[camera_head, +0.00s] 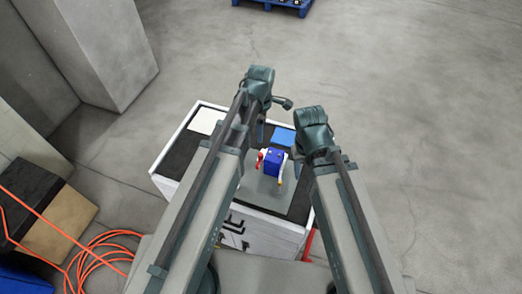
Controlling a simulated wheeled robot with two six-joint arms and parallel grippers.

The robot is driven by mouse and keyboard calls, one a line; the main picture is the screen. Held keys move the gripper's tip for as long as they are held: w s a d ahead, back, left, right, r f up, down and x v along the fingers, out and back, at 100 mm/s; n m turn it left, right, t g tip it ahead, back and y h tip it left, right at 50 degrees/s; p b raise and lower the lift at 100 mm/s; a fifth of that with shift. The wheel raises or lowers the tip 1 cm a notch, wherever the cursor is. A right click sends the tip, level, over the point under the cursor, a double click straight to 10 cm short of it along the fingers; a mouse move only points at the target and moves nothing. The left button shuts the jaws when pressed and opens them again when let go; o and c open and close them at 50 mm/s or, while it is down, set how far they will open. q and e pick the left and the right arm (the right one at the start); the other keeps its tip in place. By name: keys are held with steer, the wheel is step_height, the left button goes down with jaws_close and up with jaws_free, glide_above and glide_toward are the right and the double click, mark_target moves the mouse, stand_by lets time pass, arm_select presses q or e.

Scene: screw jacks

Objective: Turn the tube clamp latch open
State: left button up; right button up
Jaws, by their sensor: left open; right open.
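A small dark-blue block-like body, which looks like the tube clamp (272,166), stands on a grey plate (255,190) on the worktop. A red part (261,157) shows at its left, and a small white and yellow part (282,176) at its right. I cannot tell which part is the latch or how it is turned. My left gripper (262,130) is above and left of the clamp, mostly hidden by its wrist. My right gripper (298,153) is at the clamp's upper right, also largely hidden. Both are open, and I see nothing held.
The white-sided cabinet (262,236) has a black top (185,150). A light-blue block (284,137) lies behind the clamp, and a white panel (205,120) at the back left. An orange hose (100,250) and boxes (55,222) lie at left. The floor at right is clear.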

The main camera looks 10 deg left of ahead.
mark_target(261, 154)
arm_select(q)
step_height(261, 154, down, 14)
steer(key=b, duration=1.3)
steer(key=shift+r, duration=0.2)
steer(key=shift+c, duration=0.3)
jaws_close()
